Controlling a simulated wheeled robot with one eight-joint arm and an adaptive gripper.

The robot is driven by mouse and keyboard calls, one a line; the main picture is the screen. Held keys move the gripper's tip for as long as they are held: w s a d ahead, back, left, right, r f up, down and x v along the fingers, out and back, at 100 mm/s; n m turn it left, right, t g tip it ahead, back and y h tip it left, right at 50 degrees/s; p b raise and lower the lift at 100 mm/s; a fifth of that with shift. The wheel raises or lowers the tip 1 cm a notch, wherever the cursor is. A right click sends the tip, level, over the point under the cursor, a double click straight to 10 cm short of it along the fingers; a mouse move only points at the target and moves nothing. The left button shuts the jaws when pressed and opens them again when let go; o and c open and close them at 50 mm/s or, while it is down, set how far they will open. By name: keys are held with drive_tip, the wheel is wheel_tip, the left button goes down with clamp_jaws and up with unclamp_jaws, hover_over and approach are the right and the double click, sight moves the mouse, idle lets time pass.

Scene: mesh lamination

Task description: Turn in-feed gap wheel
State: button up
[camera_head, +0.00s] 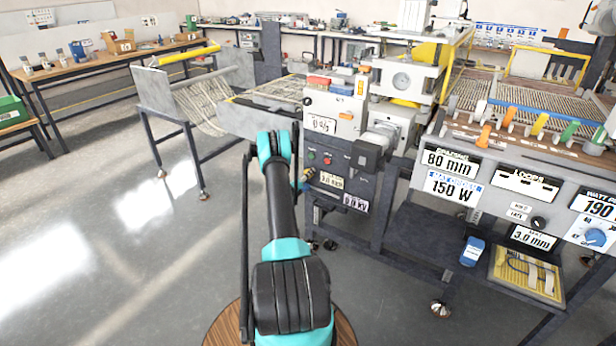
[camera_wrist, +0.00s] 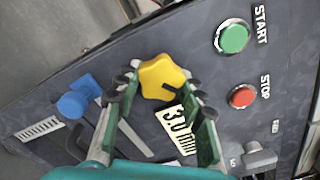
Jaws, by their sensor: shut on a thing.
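The in-feed gap wheel appears to be a yellow star-shaped knob (camera_wrist: 163,77) on the dark machine panel (camera_wrist: 213,75), beside a label reading 3.0 mm (camera_wrist: 177,132). My gripper (camera_wrist: 158,88) is shut on this knob, with one finger on each side of it in the wrist view. In the head view my arm reaches to the front of the machine's control cabinet (camera_head: 335,105). There my arm hides most of the gripper and knob. The 3.0 mm label also shows in the head view (camera_head: 331,180).
A green START button (camera_wrist: 233,37) and a red STOP button (camera_wrist: 242,96) sit right of the knob. A blue knob (camera_wrist: 72,105) is at the left. A mesh in-feed table (camera_head: 200,100) stands left of the cabinet. Open floor (camera_head: 110,250) lies to the left.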

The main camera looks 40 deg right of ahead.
sight(311, 155)
idle(0.4)
drive_tip(key=o, duration=1.2)
drive_tip(key=shift+c, duration=0.2)
drive_tip(key=shift+r, duration=0.1)
wheel_tip(311, 155, up, 10)
drive_tip(key=shift+f, duration=0.1)
